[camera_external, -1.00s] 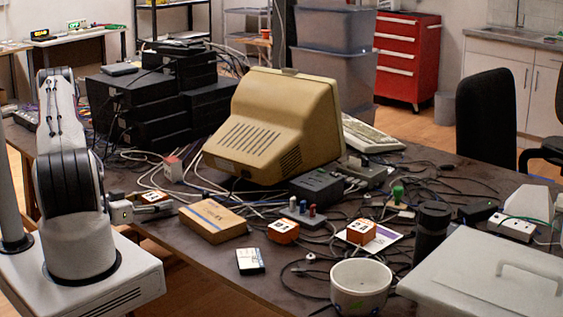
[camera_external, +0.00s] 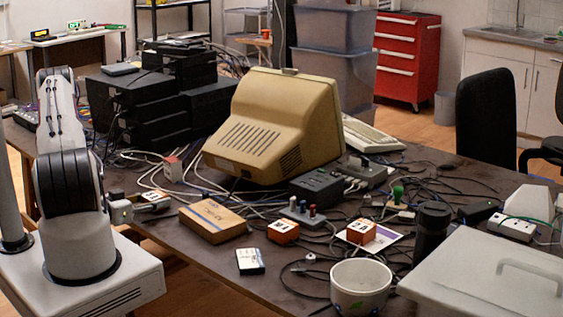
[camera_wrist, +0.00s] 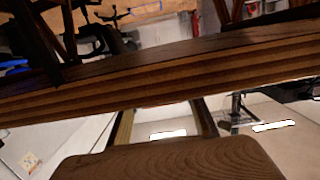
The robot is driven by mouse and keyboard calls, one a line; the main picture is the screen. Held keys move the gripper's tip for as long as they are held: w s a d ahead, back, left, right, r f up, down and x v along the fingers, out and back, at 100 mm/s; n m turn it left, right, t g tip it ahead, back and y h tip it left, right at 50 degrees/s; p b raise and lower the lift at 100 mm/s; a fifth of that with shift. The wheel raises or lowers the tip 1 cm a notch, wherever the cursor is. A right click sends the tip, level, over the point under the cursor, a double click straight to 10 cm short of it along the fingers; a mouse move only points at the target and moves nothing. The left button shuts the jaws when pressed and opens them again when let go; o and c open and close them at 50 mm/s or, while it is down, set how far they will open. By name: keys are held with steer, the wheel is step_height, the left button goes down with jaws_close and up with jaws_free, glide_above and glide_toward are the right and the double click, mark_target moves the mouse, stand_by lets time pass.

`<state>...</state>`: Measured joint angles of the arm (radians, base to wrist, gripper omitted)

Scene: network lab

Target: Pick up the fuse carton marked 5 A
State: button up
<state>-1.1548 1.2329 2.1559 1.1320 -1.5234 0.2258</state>
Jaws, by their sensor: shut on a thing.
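My gripper (camera_external: 150,208) is at the left of the table in the external view, shut on a small orange carton (camera_external: 152,196) with a white label. The grey fingers cover much of this carton, and its marking is too small to read. Two similar orange cartons with white labels stand on the table, one in the middle (camera_external: 283,232) and one further right (camera_external: 361,232) on a printed sheet. Their markings are not clear either. In the wrist view a brown block (camera_wrist: 170,160) fills the bottom close up; I cannot tell what it is.
A flat brown box (camera_external: 212,219) lies just right of my gripper. A beige monitor (camera_external: 272,128) and black boxes (camera_external: 150,105) stand behind, with loose cables around. A white bowl (camera_external: 361,287) and a dark and white small box (camera_external: 250,261) are near the front.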

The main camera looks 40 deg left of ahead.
mark_target(154, 195)
steer(key=shift+r, duration=0.15)
steer(key=shift+r, duration=4.8)
